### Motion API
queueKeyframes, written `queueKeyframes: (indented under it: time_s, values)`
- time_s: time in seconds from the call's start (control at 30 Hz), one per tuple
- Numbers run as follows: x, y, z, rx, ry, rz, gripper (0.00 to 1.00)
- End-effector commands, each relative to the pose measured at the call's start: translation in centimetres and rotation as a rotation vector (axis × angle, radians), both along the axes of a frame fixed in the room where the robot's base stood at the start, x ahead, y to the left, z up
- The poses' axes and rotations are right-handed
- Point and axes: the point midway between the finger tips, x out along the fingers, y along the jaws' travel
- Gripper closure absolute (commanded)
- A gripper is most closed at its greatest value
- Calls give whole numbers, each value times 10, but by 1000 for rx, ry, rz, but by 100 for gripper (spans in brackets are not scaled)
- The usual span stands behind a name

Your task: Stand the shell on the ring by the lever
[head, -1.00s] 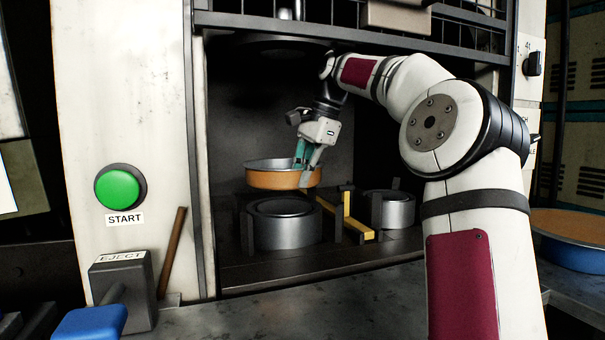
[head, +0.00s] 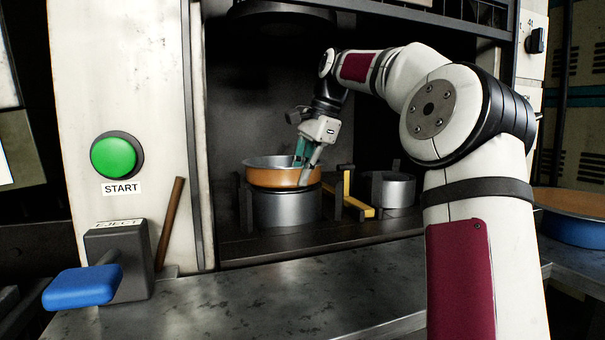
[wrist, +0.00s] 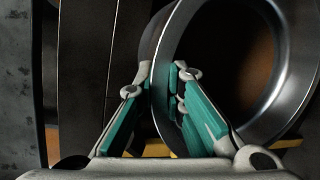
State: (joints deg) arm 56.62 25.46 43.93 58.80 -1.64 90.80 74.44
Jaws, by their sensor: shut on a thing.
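The shell (head: 268,177), a round orange pan with a bare metal inside, is level over the left metal ring (head: 285,208) in the press bay. Its base meets the ring's top or is just above it; I cannot tell which. My gripper (head: 304,164) is shut on the shell's right wall, one finger inside and one outside. In the wrist view, the shell's rim (wrist: 168,70) lies between the teal-padded fingers (wrist: 160,100). The EJECT lever (head: 82,286) has a blue handle and stands at the front left, on the left ring's side.
A second metal ring (head: 392,190) stands to the right, bare on top. A yellow bracket (head: 355,208) is between the rings. Dark posts flank the left ring. A blue-and-orange pan (head: 575,220) lies far right. The green START button (head: 117,156) is on the left panel.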

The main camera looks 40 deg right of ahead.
Motion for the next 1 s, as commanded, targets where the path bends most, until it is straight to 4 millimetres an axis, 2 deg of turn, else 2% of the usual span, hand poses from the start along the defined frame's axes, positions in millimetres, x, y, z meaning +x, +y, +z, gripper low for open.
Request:
queueKeyframes:
  time_s: [0.37, 1.0]
  values:
    - [0, 0, 0, 0, -2, 1, 100]
    - [0, 0, -11, 0, -2, 1, 100]
